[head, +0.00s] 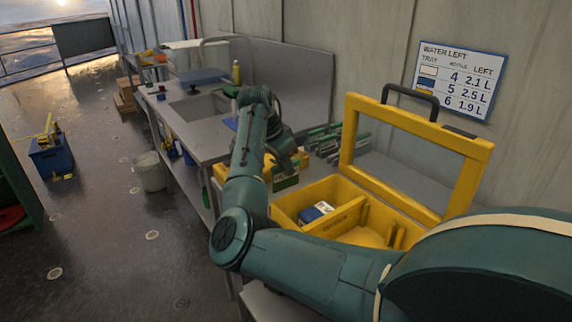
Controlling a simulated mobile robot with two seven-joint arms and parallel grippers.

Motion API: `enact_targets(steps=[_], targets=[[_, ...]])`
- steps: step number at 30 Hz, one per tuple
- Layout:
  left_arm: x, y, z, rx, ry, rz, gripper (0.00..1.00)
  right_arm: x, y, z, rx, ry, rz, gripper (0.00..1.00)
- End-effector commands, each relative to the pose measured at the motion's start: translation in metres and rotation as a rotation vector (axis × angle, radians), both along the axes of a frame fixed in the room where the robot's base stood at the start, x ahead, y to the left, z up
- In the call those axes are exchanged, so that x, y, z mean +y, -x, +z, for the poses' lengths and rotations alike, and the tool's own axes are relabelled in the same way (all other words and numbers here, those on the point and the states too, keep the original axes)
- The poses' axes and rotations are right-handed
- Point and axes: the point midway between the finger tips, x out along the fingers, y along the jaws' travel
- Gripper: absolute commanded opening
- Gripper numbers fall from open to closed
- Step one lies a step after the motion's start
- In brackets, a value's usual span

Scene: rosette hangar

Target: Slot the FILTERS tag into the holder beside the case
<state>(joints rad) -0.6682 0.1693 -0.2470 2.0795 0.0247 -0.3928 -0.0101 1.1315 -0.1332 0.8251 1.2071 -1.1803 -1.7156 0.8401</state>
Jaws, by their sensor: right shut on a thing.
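The yellow case (354,236) stands open on the bench, its lid with a black handle raised at the back. A small blue and white box (316,211) lies in its left compartment. My right gripper (288,166) is just left of the case and shut on a small green and pale tag (285,183). I cannot read the tag's lettering. The tag is upright near a yellow part (256,189) beside the case, partly hidden by my arm. I cannot tell whether this is the holder or whether the tag touches it. My left gripper is not in view.
A grey bench with a sink (195,108) runs back to the left. A white board (456,80) hangs on the wall. A bucket (150,172) and a blue crate (52,157) stand on the otherwise largely open floor.

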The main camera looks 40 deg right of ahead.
Motion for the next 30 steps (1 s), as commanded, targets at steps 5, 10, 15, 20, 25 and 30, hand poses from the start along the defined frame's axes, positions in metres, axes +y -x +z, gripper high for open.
enact_targets(steps=[5, 10, 15, 20, 25, 30], targets=[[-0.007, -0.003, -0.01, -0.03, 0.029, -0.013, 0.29, 0.0, 0.0, -0.024, -0.001, 0.0, -0.001, 0.0], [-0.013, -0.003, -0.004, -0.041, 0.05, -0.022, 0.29, 0.0, 0.0, -0.035, 0.002, 0.0, 0.0, 0.0], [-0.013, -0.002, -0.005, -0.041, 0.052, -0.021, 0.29, 0.0, 0.0, -0.045, 0.001, 0.0, 0.0, 0.0], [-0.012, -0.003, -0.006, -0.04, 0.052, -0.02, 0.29, -0.001, 0.0, -0.049, 0.0, 0.001, -0.001, 0.0], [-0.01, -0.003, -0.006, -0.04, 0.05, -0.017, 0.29, 0.0, 0.0, -0.05, 0.0, 0.001, -0.001, 0.0], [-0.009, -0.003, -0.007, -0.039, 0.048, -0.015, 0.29, 0.0, 0.0, -0.05, 0.0, 0.001, -0.001, 0.0]])
